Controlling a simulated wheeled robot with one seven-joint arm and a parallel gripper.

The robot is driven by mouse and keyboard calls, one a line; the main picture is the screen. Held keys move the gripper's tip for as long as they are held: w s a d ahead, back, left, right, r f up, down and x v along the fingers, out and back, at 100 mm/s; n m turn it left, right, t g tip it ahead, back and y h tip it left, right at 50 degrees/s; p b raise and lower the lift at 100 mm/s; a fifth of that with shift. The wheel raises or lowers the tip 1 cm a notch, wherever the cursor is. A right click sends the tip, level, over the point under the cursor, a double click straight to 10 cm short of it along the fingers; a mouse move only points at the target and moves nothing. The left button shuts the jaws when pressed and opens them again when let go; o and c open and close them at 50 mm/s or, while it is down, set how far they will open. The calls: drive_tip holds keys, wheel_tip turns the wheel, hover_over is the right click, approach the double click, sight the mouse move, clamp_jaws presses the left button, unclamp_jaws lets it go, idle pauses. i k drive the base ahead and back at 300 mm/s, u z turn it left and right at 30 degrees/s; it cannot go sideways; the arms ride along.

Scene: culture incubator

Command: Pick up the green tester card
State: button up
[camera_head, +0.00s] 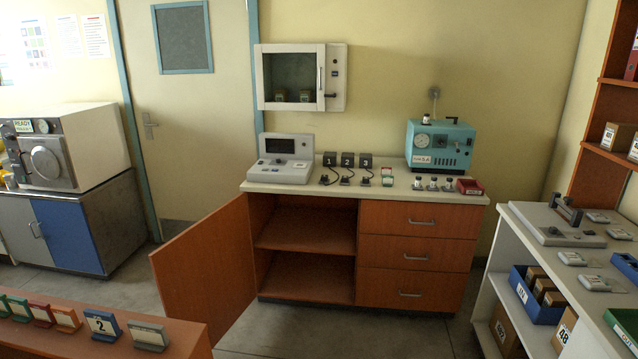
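Two green-framed cards stand at the far left end of a row on the brown desk in the lower left, one (20,309) whole and one (3,304) cut by the picture edge. A small item with green on it (387,171) is on the white counter, right of the black blocks; it is too small to read. I cannot tell which of these is the tester card. My gripper is not in view.
The row continues with red (42,315), orange (66,319), blue (102,325) and grey-green (149,335) cards. The lower cabinet door (205,270) stands open into the room. A shelf unit (505,290) stands at the right. The floor before the drawers is clear.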

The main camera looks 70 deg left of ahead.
sight(387, 181)
drive_tip(key=u, duration=1.95)
drive_tip(key=i, duration=3.35)
drive_tip(key=u, duration=1.65)
